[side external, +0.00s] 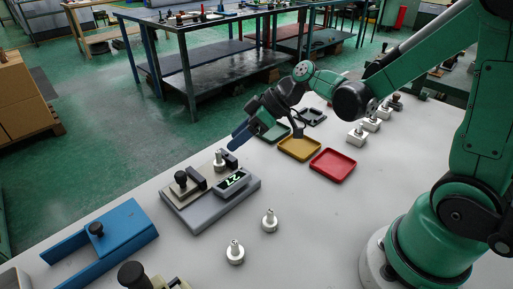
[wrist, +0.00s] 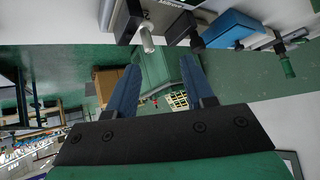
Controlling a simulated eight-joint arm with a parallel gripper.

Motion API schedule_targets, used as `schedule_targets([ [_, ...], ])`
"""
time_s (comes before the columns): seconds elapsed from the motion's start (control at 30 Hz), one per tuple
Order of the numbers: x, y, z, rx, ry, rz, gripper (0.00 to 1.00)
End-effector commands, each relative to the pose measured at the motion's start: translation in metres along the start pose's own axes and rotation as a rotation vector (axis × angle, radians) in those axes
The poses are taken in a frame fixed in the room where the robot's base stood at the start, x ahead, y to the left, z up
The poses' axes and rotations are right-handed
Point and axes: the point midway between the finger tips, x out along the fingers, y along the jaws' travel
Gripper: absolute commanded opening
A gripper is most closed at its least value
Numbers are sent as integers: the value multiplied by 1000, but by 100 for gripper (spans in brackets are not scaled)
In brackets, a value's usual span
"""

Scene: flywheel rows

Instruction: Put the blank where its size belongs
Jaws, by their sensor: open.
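My gripper (side external: 238,138) is open, its blue fingers just behind and to the right of the gauge. In the wrist view my gripper (wrist: 162,72) shows nothing between the fingers. A silver stemmed blank (side external: 219,160) stands upright on the grey gauge (side external: 232,196), whose lit display (side external: 232,181) looks like 27. The blank also shows in the wrist view (wrist: 147,38). Two similar blanks, a nearer one (side external: 235,253) and a farther one (side external: 270,221), stand on the table. A red tray (side external: 333,165), a yellow tray (side external: 300,148), a green tray (side external: 270,133) and a dark tray (side external: 313,117) lie beyond.
A blue bracket (side external: 112,240) with a black knob lies at the left front. Several white blocks with silver tops, such as one block (side external: 356,138), line the right behind the red tray. The table between the gauge and the red tray is clear.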

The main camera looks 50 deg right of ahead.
Motion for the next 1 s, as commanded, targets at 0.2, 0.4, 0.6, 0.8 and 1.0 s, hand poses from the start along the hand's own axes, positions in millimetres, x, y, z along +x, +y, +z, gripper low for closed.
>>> schedule_targets([
  [0.2, -43, -26, 11, 222, -131, 231, 47],
  [0.4, -74, -37, 29, 364, -134, 437, 47],
  [0.6, -87, -40, 38, 426, -104, 535, 53],
  [0.8, -89, -40, 39, 435, -98, 548, 53],
  [1.0, -89, -40, 39, 434, -98, 547, 53],
])
